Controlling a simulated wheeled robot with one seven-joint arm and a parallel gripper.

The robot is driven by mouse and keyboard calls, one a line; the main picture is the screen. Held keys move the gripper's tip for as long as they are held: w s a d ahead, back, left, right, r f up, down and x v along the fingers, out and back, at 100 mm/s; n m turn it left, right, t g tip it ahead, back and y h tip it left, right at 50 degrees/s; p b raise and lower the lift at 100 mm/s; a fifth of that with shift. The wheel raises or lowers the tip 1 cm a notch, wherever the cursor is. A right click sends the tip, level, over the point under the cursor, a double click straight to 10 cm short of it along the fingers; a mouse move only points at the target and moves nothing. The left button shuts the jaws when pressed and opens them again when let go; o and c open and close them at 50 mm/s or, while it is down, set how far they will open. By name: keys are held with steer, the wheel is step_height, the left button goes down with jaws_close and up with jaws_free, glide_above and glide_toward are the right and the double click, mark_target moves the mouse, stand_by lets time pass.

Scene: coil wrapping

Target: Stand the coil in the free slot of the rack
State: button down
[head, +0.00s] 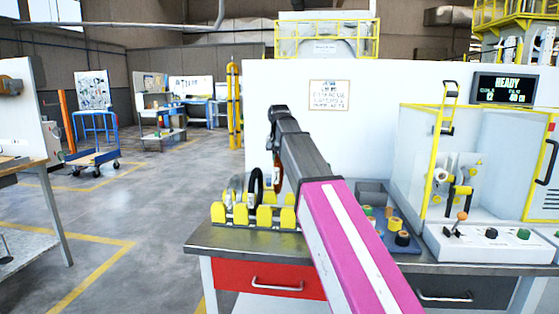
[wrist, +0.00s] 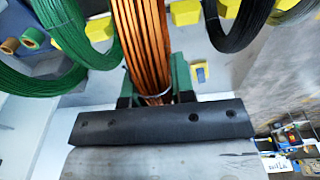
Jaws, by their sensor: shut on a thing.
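The copper coil (wrist: 145,40) is in my gripper (wrist: 152,90), between its green fingers in the wrist view. In the head view a sliver of the copper coil (head: 278,172) shows below the end of my arm, over the rack. The rack (head: 232,214) has yellow blocks and stands on the bench. A black coil (head: 257,182) and a grey coil (head: 233,188) stand in it, left of the copper one. In the wrist view the black coil (wrist: 238,25) is on the right and green coils (wrist: 40,75) are on the left. The copper coil's lower edge and the slot under it are hidden.
The bench (head: 225,240) has a red drawer (head: 270,281). A blue tray (head: 386,240) with small spools and a grey bin (head: 370,192) lie right of my arm. A yellow-framed machine (head: 470,165) and control box (head: 490,240) stand further right.

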steer(key=shift+f, duration=4.35)
steer(key=shift+f, duration=0.6)
steer(key=c, duration=0.9)
jaws_free()
steer(key=r, duration=0.7)
steer(key=s+r, duration=0.1)
steer(key=r, duration=0.2)
steer(key=shift+a+r, duration=0.1)
steer(key=shift+r, duration=0.25)
